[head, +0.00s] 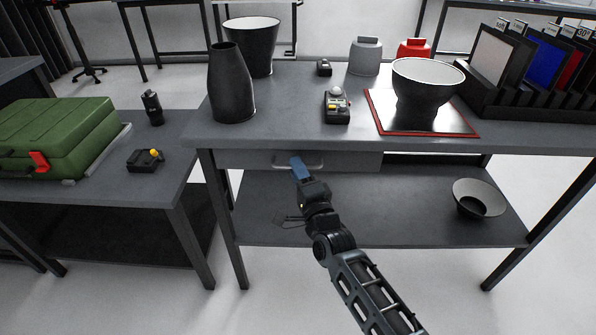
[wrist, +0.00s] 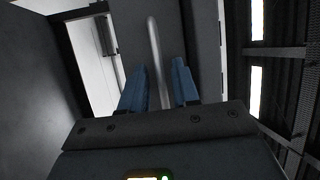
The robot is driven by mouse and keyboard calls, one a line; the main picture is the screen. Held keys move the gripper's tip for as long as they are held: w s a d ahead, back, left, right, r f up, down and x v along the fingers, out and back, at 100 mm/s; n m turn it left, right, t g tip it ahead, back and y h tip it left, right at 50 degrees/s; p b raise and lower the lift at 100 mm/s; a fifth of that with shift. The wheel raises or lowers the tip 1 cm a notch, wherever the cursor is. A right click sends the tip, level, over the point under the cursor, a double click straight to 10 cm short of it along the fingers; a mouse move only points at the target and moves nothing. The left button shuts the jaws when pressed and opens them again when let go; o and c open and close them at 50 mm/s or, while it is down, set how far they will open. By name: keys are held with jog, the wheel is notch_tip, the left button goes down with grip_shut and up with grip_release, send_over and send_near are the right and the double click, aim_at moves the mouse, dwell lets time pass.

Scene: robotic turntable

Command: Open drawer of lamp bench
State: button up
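The bench (head: 290,135) has a grey drawer (head: 352,161) under the left part of its top; the drawer looks shut. A pale bar handle (head: 315,165) sits on the drawer front.
On the bench top stand a dark vase (head: 231,85), a tall pot (head: 252,45), a control box (head: 337,106) and a bowl (head: 425,85) on a red-edged plate (head: 462,125). Below the drawer is a lower shelf (head: 390,215) with a small bowl (head: 480,198). A side table (head: 180,170) stands left.

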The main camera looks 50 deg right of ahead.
grip_shut()
dwell(1.2)
